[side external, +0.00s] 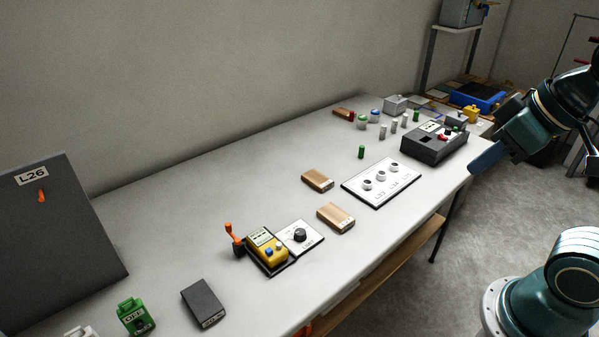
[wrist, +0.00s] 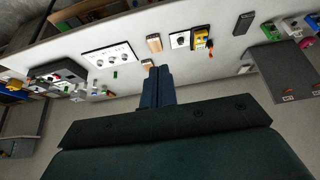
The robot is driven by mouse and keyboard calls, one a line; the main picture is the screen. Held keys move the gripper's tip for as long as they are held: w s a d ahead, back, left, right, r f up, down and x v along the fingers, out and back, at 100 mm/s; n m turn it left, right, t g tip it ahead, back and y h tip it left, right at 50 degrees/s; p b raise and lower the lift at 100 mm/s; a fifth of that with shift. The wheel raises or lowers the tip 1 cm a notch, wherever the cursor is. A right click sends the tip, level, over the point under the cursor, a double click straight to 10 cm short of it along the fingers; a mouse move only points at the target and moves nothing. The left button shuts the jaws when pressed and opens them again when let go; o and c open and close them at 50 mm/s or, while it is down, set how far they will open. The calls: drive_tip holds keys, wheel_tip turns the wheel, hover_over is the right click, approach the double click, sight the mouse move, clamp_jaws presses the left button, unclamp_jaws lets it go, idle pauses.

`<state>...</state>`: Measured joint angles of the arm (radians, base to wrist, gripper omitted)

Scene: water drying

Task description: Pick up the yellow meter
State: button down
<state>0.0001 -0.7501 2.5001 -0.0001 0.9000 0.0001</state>
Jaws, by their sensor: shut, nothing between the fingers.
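The yellow meter (side external: 267,247) has a small screen and blue and grey knobs. It sits in a dark holder on the white table, with an orange lever beside it. It also shows in the wrist view (wrist: 200,38), upper right of centre. My gripper (side external: 474,170) is at the right in the side view, well away from the meter, near the table's far right end. In the wrist view my gripper (wrist: 158,72) has its fingers together, with nothing between them.
A white dial panel (side external: 300,237) adjoins the meter. Two wooden blocks (side external: 336,218), a three-knob panel (side external: 382,181) and a dark box with a red control (side external: 434,143) stand further right. A dark block (side external: 203,303) and a green device (side external: 136,316) are at the left.

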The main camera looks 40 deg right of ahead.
drive_tip(key=c, duration=2.1)
unclamp_jaws()
drive_tip(key=o, duration=1.6)
drive_tip(key=shift+w, duration=0.1)
drive_tip(key=w+a+f+g, duration=0.1)
drive_tip(key=w+a+g, duration=0.15)
drive_tip(key=w, duration=0.85)
drive_tip(key=w+a+f+g, duration=0.1)
drive_tip(key=w+a, duration=0.3)
drive_tip(key=w, duration=0.7)
drive_tip(key=w+a+f, duration=0.3)
drive_tip(key=w+f, duration=0.1)
drive_tip(key=f, duration=0.2)
drive_tip(key=w+a+f+g, duration=0.1)
drive_tip(key=w+a+f, duration=0.3)
drive_tip(key=f, duration=0.2)
drive_tip(key=w+a+f+g, duration=0.1)
drive_tip(key=w+a+f, duration=0.2)
drive_tip(key=w+f, duration=0.2)
drive_tip(key=shift+a+f, duration=0.25)
drive_tip(key=shift+f, duration=0.5)
